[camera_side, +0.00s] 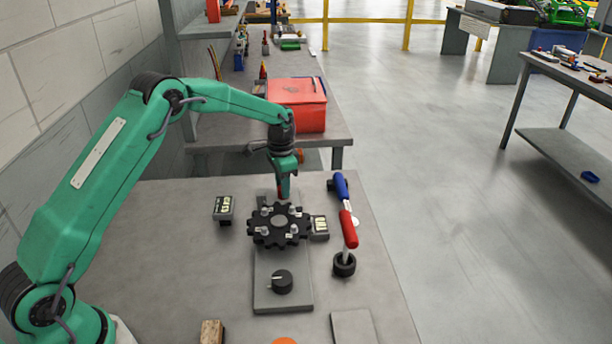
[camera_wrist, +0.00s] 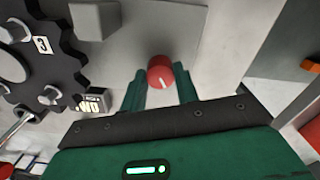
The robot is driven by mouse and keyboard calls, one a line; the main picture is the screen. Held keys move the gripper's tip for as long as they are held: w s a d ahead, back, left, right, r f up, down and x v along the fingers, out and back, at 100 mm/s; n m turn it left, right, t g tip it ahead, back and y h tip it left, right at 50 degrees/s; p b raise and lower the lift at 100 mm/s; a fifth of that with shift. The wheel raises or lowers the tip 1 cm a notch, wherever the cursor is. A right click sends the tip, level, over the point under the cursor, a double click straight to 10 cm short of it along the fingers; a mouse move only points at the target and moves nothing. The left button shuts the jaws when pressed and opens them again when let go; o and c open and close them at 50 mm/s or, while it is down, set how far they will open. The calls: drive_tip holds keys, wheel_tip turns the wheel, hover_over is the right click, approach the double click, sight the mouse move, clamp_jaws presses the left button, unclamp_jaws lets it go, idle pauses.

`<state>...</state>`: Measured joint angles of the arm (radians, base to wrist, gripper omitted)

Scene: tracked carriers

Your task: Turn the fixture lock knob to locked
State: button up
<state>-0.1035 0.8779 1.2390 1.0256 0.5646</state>
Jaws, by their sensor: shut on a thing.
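A round red knob (camera_wrist: 160,70) with a white pointer line stands on the grey fixture plate (camera_side: 283,302), behind the black gear (camera_side: 279,222). In the wrist view its pointer line points down and slightly right. My gripper (camera_wrist: 160,84) is shut on the red knob, with one green finger on each side of it. In the side view my gripper (camera_side: 284,193) reaches down from above at the far end of the plate and hides most of the knob. A black knob (camera_side: 281,282) with a pale pointer line is at the plate's near end.
Small labelled blocks stand left (camera_side: 223,207) and right (camera_side: 319,226) of the gear. A wooden block (camera_side: 212,332) lies at the front. A red bin (camera_side: 298,105) stands on the bench behind.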

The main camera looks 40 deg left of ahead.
drive_tip(key=n, duration=0.6)
drive_tip(key=shift+r, duration=0.1)
drive_tip(key=n, duration=0.6)
drive_tip(key=shift+d, duration=0.1)
idle(0.4)
drive_tip(key=o, duration=1)
drive_tip(key=shift+c, duration=0.2)
drive_tip(key=shift+r, duration=3.9)
